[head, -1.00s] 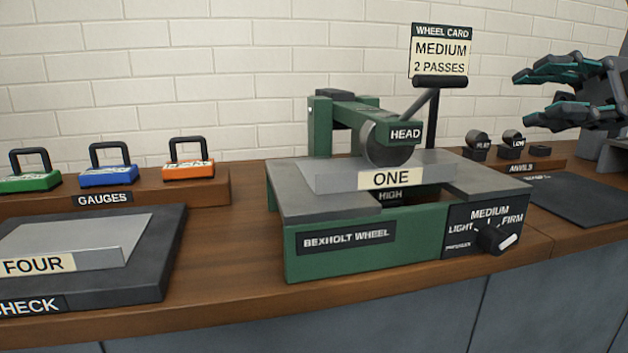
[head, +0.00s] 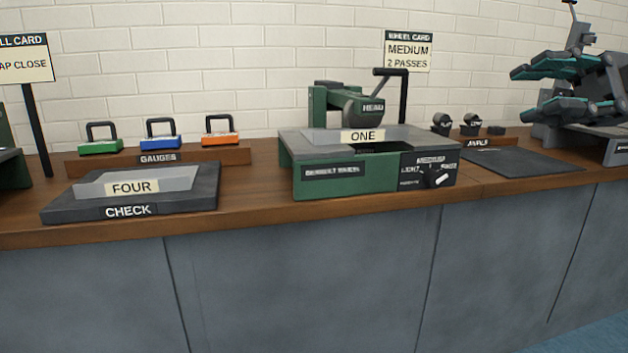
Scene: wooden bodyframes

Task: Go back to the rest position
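My gripper (head: 548,92) is at the upper right of the head view, raised above the right end of the bench. Its dark, teal-padded fingers point left and stand apart with nothing between them. It touches nothing that I can see. The green Bexholt wheel machine (head: 345,182) stands on the bench to the left of my gripper, with a grey panel labelled ONE (head: 400,133) lying on it under the head (head: 366,110). The knob (head: 436,178) on its front is turned toward FIRM.
The wooden bench (head: 250,205) runs across the view. At left are a CHECK plate (head: 200,197) with panel FOUR (head: 180,178) on it and a gauge rack (head: 220,158). A dark mat (head: 525,163) and anvils (head: 470,125) lie right of the machine. The floor (head: 590,338) shows at lower right.

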